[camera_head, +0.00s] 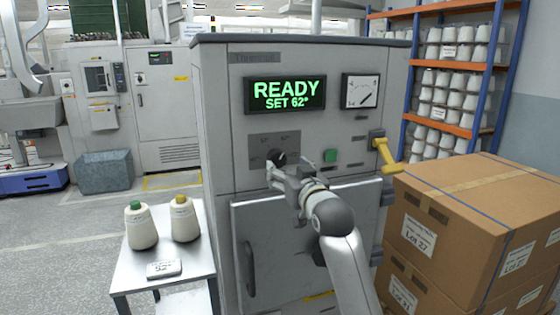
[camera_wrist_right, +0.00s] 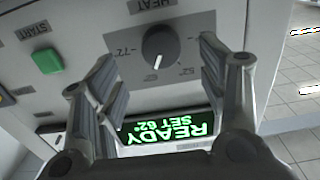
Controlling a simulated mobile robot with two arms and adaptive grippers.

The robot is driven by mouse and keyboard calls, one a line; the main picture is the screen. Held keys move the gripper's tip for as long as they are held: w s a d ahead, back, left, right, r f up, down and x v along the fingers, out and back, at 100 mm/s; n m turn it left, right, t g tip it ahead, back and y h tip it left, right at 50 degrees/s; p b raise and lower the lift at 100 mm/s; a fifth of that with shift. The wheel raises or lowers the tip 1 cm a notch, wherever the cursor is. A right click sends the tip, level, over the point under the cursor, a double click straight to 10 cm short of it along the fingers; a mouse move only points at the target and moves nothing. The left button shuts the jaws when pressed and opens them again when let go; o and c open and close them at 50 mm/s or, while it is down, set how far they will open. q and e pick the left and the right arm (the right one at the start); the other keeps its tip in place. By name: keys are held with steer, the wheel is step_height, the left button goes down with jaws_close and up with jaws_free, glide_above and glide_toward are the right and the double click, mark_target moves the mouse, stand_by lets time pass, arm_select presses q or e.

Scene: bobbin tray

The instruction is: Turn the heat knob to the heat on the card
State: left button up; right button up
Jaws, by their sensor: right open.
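The dark round heat knob (camera_head: 277,157) is on the front panel of the grey machine. In the right wrist view the knob (camera_wrist_right: 161,46) shows a white pointer mark, with a 72° label on its left. My right gripper (camera_head: 277,170) is at the knob. In the wrist view its fingers stand open on either side of the knob, apart from it. The machine's display (camera_head: 286,94) reads READY, SET 62°. The card (camera_head: 163,268) lies on the small side table; its small print looks like 92°. My left gripper is not in view.
A green start button (camera_head: 330,155) and a yellow lever (camera_head: 384,152) are right of the knob. Two cream bobbins, one green-topped (camera_head: 141,228) and one yellow-topped (camera_head: 184,220), stand on the side table (camera_head: 200,252). Cardboard boxes (camera_head: 465,205) stand at the right.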

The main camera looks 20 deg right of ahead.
mark_target(279, 162)
steer(key=shift+w+a+p, duration=0.2)
steer(key=shift+w+p, duration=0.35)
steer(key=shift+w, duration=2.7)
steer(key=shift+c, duration=0.2)
steer(key=c, duration=1)
